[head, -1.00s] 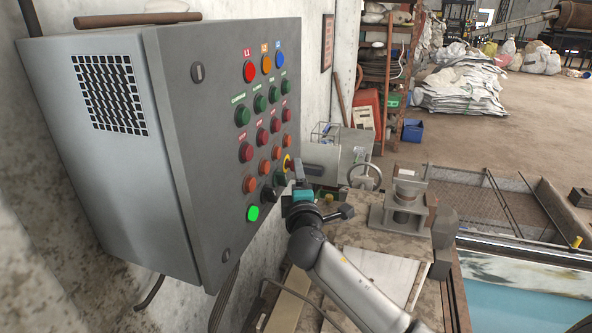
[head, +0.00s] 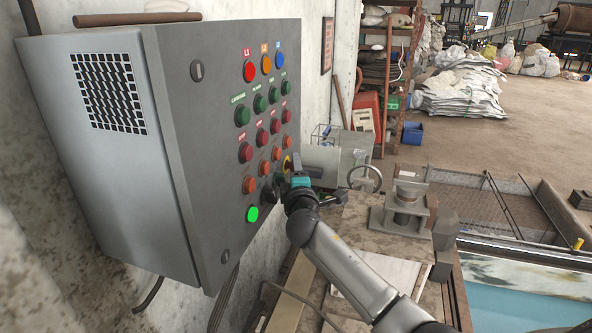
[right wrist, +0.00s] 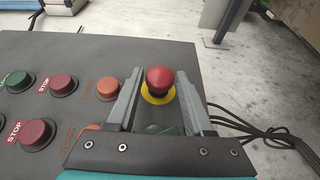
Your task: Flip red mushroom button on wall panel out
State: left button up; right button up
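The red mushroom button (right wrist: 160,80) stands out from a yellow ring on the grey wall panel (head: 212,140). In the right wrist view, my right gripper (right wrist: 161,98) is open, with one finger on each side of the button. Narrow gaps seem to show beside the red head, so I cannot tell of any contact. In the head view, my right gripper (head: 291,176) is close to the panel's right edge and covers most of the button; part of the yellow ring (head: 287,161) shows. My left gripper is not in view.
Several green, red and orange buttons crowd the panel beside the mushroom button, with a lit green button (head: 252,214) below. Black cables (right wrist: 262,135) hang beside the panel. A handwheel (head: 365,179) and a metal bench (head: 350,235) stand to the right.

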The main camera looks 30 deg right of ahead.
grip_shut()
jog(key=shift+f, duration=0.1)
dwell(0.9)
